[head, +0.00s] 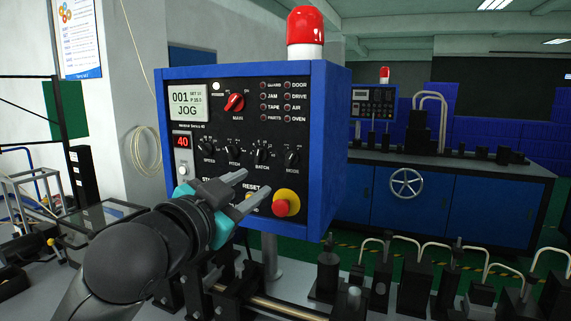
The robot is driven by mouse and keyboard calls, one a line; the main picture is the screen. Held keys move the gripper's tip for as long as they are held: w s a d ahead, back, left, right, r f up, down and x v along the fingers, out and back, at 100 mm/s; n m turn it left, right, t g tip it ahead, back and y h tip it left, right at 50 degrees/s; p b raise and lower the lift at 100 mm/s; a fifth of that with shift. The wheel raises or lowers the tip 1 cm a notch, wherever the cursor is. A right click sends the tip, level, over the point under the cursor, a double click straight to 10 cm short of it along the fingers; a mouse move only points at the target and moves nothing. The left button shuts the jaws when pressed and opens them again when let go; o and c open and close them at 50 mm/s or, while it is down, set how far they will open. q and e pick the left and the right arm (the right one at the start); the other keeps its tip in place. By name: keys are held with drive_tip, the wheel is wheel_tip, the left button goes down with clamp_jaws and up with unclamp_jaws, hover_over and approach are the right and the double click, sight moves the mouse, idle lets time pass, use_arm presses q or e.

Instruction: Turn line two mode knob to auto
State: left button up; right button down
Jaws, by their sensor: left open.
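The blue control box (328,150) stands close in front of me with a black panel face. The mode knob (292,158) is a small black knob at the right end of the lower knob row. Its pointer is too small to read. The screen (187,104) shows "001" and "JOG". My left gripper (252,184) is open and empty, its grey fingers apart in front of the lower panel, below and left of the mode knob. It appears not to touch the knob. It hides part of the lower labels. My right gripper is not in view.
A red emergency button on a yellow collar (285,203) sits just right of my fingertips. The red main switch (234,102) is higher up. A red beacon (305,32) tops the box. Black fixtures (414,283) stand at lower right. Another blue machine (450,205) is behind.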

sight(289, 160)
use_arm(q)
drive_tip(key=x, duration=1.5)
drive_tip(key=shift+w, duration=0.1)
drive_tip(key=shift+c, duration=0.4)
clamp_jaws()
